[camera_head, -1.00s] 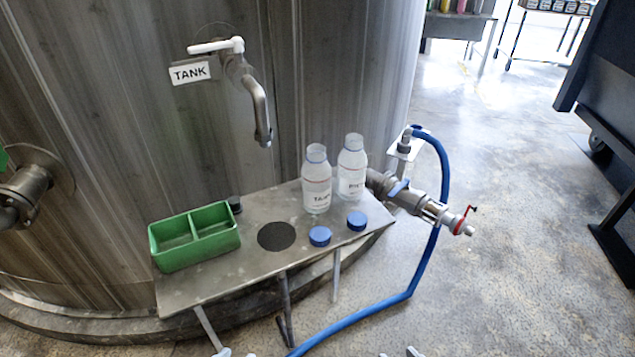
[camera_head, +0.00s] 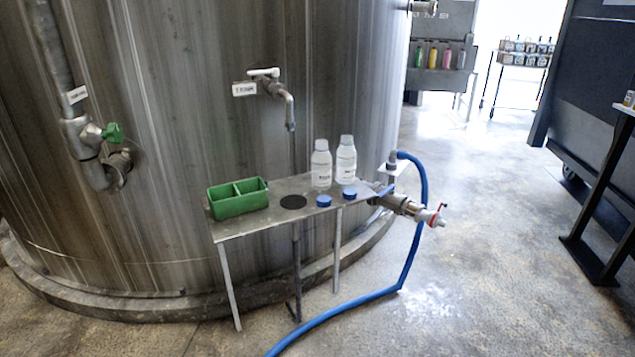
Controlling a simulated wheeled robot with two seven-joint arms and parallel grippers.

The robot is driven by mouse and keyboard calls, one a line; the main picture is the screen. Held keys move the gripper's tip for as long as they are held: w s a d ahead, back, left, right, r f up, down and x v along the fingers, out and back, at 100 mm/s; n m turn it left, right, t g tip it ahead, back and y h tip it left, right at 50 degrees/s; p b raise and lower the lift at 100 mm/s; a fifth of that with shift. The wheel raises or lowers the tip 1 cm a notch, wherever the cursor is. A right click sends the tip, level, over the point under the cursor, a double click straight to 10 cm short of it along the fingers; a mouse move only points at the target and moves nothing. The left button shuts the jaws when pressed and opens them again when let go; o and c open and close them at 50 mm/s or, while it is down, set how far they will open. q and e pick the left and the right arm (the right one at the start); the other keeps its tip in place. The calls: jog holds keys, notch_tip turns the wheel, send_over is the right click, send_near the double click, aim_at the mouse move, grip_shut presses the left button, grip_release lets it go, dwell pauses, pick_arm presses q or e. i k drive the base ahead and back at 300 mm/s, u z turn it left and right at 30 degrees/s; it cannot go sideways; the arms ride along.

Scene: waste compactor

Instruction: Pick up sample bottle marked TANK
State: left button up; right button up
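Two clear sample bottles with white labels stand upright and open on a small metal shelf (camera_head: 270,222) fixed by the steel tank. The left bottle (camera_head: 321,166) carries a label too blurred to read now; in the earlier frame it looked like TANK. The right bottle (camera_head: 346,160) stands close beside it, and its label is also unreadable now. Two blue caps lie in front of the bottles, a left cap (camera_head: 323,201) and a right cap (camera_head: 350,193). Neither of my grippers is in view now.
A green two-compartment tray (camera_head: 238,199) sits at the shelf's left end, beside a dark round pad (camera_head: 293,202). A tap (camera_head: 284,96) hangs above. A blue hose (camera_head: 408,270) loops to the floor, near a valve (camera_head: 420,212). Open floor lies right; a dark frame (camera_head: 585,250) stands far right.

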aim_at(321, 159)
jog(key=u, duration=0.7)
jog(key=i, duration=0.55)
jog(key=u, duration=0.7)
jog(key=i, duration=0.9)
jog(key=z, duration=0.45)
